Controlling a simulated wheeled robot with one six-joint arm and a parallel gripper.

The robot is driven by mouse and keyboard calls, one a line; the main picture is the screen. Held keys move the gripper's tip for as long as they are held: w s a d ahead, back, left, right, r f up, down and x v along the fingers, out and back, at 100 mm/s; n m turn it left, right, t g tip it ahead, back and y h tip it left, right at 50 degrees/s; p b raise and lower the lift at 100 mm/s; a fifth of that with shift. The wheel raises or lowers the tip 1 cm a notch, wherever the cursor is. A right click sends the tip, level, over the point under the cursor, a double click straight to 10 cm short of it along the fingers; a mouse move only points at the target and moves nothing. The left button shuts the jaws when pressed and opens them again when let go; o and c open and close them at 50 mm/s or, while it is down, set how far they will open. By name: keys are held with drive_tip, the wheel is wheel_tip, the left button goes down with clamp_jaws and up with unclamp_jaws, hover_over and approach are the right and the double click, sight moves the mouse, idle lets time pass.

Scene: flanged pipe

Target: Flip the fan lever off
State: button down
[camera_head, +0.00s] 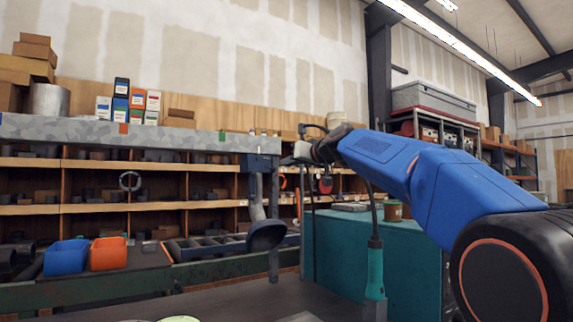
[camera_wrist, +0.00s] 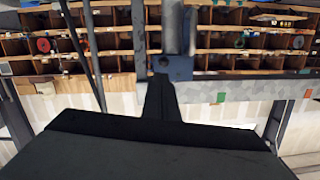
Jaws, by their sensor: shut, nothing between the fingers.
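A dark blue-grey box (camera_head: 259,162) is mounted at the right end of the grey beam, with a grey duct (camera_head: 257,197) and a dark hood (camera_head: 267,235) hanging below it. The box also shows in the wrist view (camera_wrist: 178,68), where the scene is upside down. A small dark spot is on its face there; I cannot tell a separate lever or its position. My gripper (camera_head: 287,160) is at the box's right side in the head view. In the wrist view its dark fingers (camera_wrist: 160,80) are together and empty, overlapping the box's edge; I cannot tell whether they touch it.
The grey beam (camera_head: 120,133) runs along the shelves and carries small boxes. A blue bin (camera_head: 66,257) and an orange bin (camera_head: 108,254) stand on the bench at left. A teal cabinet (camera_head: 345,250) and a hanging cable with a teal handle (camera_head: 375,268) are below my arm.

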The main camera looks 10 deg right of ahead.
drive_tip(key=s+d+f, duration=0.2)
drive_tip(key=s+f, duration=0.2)
drive_tip(key=s, duration=0.2)
drive_tip(key=shift+s+d+f, duration=0.15)
drive_tip(key=shift+d+f, duration=0.1)
drive_tip(key=shift+f, duration=0.1)
